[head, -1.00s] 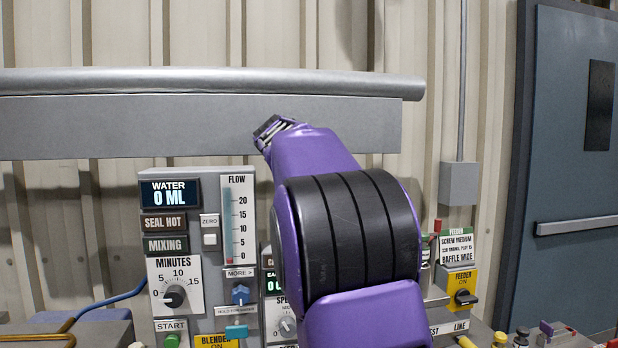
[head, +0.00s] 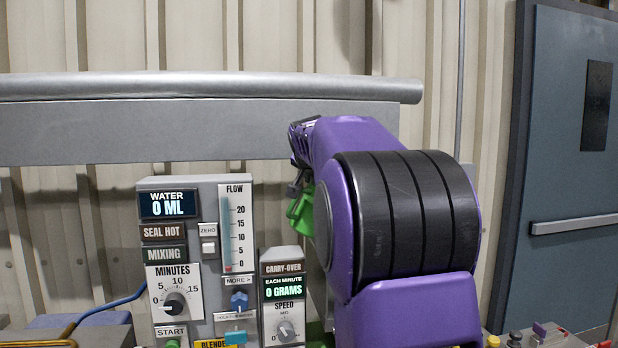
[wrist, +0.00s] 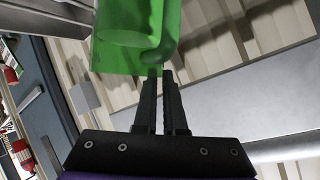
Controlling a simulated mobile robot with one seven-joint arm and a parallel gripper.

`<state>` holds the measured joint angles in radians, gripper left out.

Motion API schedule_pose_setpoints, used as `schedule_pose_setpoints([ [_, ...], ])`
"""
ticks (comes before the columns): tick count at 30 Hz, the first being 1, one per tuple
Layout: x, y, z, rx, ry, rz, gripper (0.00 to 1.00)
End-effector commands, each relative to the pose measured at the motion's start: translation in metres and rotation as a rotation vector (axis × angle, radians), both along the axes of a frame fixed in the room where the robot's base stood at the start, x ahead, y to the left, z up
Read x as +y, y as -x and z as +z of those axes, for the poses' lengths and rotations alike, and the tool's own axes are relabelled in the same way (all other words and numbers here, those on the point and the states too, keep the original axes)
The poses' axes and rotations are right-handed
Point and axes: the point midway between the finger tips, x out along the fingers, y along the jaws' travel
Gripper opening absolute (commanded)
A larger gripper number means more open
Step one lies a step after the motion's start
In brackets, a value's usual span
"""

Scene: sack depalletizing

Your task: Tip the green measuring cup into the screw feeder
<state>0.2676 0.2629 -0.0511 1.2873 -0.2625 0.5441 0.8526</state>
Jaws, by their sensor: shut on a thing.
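The green measuring cup (head: 301,213) shows in the head view just left of my purple arm, partly hidden by it. In the wrist view the green cup (wrist: 128,30) fills the top middle, just beyond my fingertips. My gripper (wrist: 160,78) is shut on the cup, its two dark fingers close together at the cup's lower edge. In the head view my gripper (head: 298,188) is small and dark above the cup. The cup's opening and contents cannot be made out. The screw feeder cannot be made out in the head view, where my arm covers the area right of the panels.
A control panel (head: 198,262) reading WATER 0 ML stands at the left. A smaller panel (head: 284,300) reading 0 GRAMS stands beside it, close below the cup. A grey beam (head: 140,135) runs behind. A blue door (head: 575,150) is at the right.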

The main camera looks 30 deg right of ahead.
Motion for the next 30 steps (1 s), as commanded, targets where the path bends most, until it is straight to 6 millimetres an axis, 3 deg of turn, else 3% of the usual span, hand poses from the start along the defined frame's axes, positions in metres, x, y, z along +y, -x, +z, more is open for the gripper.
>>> schedule_pose_setpoints([
  [17, -0.029, 0.016, -0.007, -0.250, -0.433, -0.005, 0.00],
  [30, -0.033, 0.018, -0.017, -0.302, -0.527, -0.001, 0.00],
])
